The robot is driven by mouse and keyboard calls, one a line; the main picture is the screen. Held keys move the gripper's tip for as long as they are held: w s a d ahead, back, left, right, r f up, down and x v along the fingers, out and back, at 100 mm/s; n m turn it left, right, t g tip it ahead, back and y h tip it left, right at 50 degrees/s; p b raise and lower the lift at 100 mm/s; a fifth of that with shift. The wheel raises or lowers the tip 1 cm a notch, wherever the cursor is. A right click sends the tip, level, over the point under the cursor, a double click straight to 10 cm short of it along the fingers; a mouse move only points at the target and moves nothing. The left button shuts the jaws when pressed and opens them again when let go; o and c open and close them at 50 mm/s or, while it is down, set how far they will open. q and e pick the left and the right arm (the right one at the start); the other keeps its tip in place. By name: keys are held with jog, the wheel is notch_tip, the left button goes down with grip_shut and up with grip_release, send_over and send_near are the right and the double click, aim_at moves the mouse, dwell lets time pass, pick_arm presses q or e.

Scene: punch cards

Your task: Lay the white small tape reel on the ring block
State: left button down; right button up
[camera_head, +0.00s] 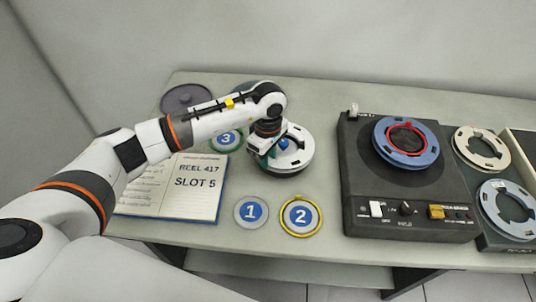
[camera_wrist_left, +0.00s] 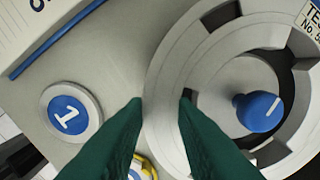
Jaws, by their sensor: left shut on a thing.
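A white small tape reel (camera_head: 301,157) with dark slots is at the middle of the table, partly hidden by my left gripper. In the left wrist view the reel (camera_wrist_left: 215,60) fills the right side, with part of a label at the upper right. My right gripper is out of view.
Discs 1 (camera_head: 251,212), 2 (camera_head: 300,215) with a yellow rim, and 3 (camera_head: 226,139) lie around it. An open notebook (camera_head: 150,200) reads "REEL 417 SLOT 5". A dark deck (camera_head: 360,180) with a blue reel (camera_head: 382,135) stands right. Two more reels (camera_head: 481,147) (camera_head: 507,208) lie beyond it.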

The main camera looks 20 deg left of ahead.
pick_arm(q)
jog(key=shift+f+b, duration=0.6)
jog(key=shift+f, duration=0.05)
jog(key=c, duration=1.1)
grip_release()
jog(key=c, duration=0.4)
jog(key=shift+r+p, duration=2.5)
jog(key=shift+r, duration=2)
jog(key=shift+f, duration=0.1)
